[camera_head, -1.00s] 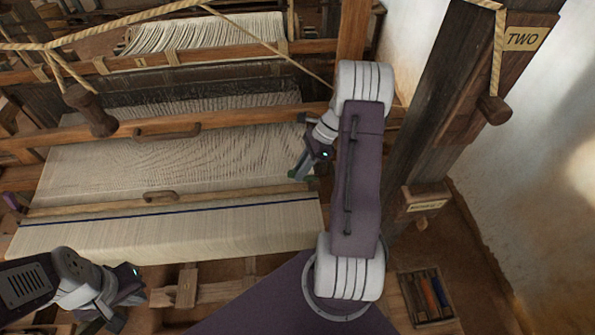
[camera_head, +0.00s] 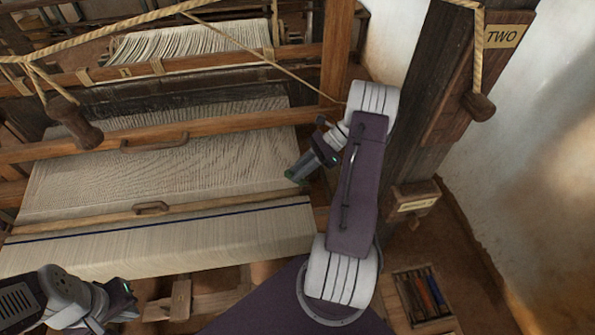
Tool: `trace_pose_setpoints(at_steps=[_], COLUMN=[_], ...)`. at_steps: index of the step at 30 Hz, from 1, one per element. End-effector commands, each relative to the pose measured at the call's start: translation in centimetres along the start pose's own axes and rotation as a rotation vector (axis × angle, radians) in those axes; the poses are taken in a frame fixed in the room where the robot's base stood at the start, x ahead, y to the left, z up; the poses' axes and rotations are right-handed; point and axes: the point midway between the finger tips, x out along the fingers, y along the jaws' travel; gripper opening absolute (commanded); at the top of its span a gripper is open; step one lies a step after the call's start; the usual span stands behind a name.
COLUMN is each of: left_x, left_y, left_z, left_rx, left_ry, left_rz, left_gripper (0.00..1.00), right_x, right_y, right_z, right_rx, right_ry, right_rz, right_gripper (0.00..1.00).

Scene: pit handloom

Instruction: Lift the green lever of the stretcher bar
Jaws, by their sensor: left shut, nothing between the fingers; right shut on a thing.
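The stretcher bar (camera_head: 100,219) is a pale wooden strip lying across the cream cloth (camera_head: 170,160), with a small wooden grip near its middle. My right gripper (camera_head: 292,174) is at the bar's right end, by the cloth's right edge. It points down and left and is shut on the green lever (camera_head: 290,175), of which only a small green part shows at the fingertips. The rest of the lever is hidden by the gripper. My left gripper (camera_head: 122,306) is at the lower left, in front of the cloth's front edge, shut and empty.
A wooden beam (camera_head: 220,121) with a handle crosses behind the bar. A rope with a wooden toggle (camera_head: 76,124) hangs at upper left. A dark post with a "TWO" sign (camera_head: 503,36) stands right. A tray of coloured sticks (camera_head: 425,294) lies lower right.

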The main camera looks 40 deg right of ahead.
Motion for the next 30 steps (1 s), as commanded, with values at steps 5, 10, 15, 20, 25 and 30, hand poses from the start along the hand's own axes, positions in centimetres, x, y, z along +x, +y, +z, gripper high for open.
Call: trace_pose_setpoints(at_steps=[5, 10, 15, 20, 25, 30], left_x=[0.0, 0.0, 0.0, 0.0, -0.2, -0.5], left_y=[0.0, 0.0, 0.0, 0.0, 0.0, 0.0], left_z=[0.0, 0.0, 0.0, 0.0, 0.0, -0.1], left_rx=[0.000, 0.000, 0.000, 0.000, 0.000, 0.000], left_ry=[0.000, 0.000, 0.000, 0.000, 0.000, 0.000], left_rz=[0.000, 0.000, 0.000, 0.000, 0.000, 0.000], left_gripper=[0.00, 0.00, 0.00, 0.00, 0.00, 0.00], right_x=[0.1, 0.1, 0.0, 0.0, 0.3, 2.2], right_y=[0.0, 0.0, 0.0, 0.0, -0.1, -0.4], right_z=[-0.1, -0.1, -0.1, -0.1, 0.3, 0.9], right_rx=[0.001, 0.001, 0.001, 0.001, 0.008, 0.049], right_ry=[0.002, 0.002, 0.002, 0.002, 0.051, 0.314], right_rz=[0.001, 0.000, 0.000, 0.000, 0.001, 0.004], right_gripper=[0.00, 0.40, 0.40, 0.40, 0.40, 0.40])
